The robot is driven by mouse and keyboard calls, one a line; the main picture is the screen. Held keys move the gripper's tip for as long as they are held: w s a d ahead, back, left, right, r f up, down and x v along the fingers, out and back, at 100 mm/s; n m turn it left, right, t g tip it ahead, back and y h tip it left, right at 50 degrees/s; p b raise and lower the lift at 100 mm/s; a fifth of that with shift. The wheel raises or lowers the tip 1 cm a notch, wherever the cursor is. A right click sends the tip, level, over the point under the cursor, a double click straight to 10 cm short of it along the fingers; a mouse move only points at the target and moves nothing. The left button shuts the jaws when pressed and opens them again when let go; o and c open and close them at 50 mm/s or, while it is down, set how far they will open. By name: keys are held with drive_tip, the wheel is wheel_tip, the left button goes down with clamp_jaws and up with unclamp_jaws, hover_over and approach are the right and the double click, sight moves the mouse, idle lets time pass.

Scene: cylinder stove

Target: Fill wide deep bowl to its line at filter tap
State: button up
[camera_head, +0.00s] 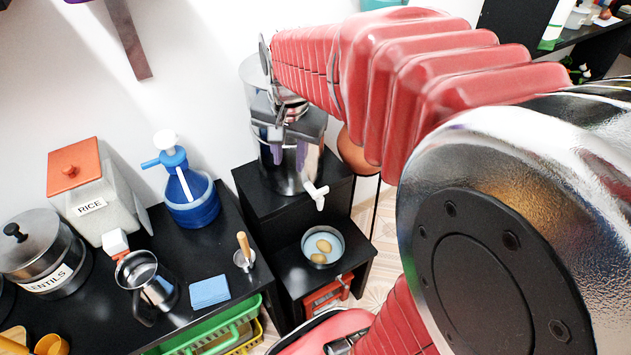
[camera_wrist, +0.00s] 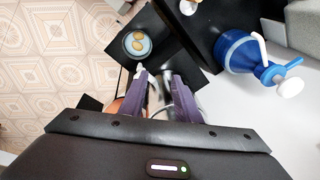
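A round steel filter (camera_head: 290,183) stands on a black stand in the head view. Its white tap (camera_head: 317,194) points out over a lower shelf; the tap also shows in the wrist view (camera_wrist: 140,70). A round bowl (camera_head: 311,257) with a pale blue inside sits on that lower shelf, below the tap and a little forward. Two brown egg-like things lie in it; it also shows in the wrist view (camera_wrist: 126,50). I cannot tell its water level or line. My gripper (camera_head: 288,157) is in front of the filter's body, above the tap, its purple fingers apart and empty (camera_wrist: 160,82).
A blue pump jug (camera_head: 192,205), a rice box (camera_head: 98,205), a lentils pot (camera_head: 40,255), a steel jug (camera_head: 150,285) and a blue cloth (camera_head: 210,290) stand on the left counter. A brown round thing (camera_head: 355,152) is behind my arm.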

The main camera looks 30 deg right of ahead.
drive_tip(key=s+a+r+n+t, duration=0.2)
drive_tip(key=s+a+n+t, duration=0.1)
drive_tip(key=s+a+n, duration=0.7)
drive_tip(key=shift+s+a+r+n+y, duration=0.15)
drive_tip(key=shift+s+a+n+y, duration=0.15)
drive_tip(key=shift+s, duration=0.75)
drive_tip(key=shift+o, duration=0.2)
drive_tip(key=shift+s, duration=0.1)
